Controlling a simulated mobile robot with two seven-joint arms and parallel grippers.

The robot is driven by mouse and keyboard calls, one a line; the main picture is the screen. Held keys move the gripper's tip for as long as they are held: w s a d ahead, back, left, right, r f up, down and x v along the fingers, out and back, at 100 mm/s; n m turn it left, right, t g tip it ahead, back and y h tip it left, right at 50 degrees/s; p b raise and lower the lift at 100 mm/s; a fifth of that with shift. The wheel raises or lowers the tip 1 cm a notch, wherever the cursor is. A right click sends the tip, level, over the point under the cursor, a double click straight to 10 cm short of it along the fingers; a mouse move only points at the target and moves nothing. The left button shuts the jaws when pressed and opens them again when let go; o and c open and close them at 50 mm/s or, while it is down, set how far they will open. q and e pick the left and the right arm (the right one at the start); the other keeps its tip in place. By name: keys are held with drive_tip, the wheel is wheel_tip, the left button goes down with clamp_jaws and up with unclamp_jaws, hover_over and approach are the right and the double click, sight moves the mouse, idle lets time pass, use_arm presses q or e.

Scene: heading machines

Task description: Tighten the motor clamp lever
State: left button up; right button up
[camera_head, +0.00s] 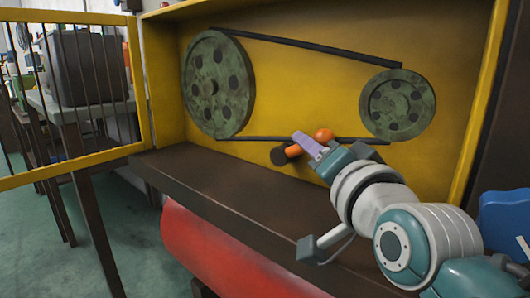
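The motor clamp lever (291,151) is orange with a dark round end, and it sits low in the yellow housing, under the belt. An orange knob (323,135) shows just to its right and may be part of it. My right gripper (306,145), with purple finger pads, reaches in from the lower right. Its fingertips overlap the lever between the dark end and the knob. The fingers hide the middle of the lever, and I cannot tell whether they are shut on it. My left gripper is not in view.
A large green pulley (218,85) and a smaller one (397,104) carry a black belt (300,45). A brown ledge (215,175) runs below them, above a red cylinder (215,250). An open yellow barred door (68,85) stands at left. The green floor there has some room.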

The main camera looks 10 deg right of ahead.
clamp_jaws()
drive_tip(key=shift+r, duration=0.1)
idle(1.3)
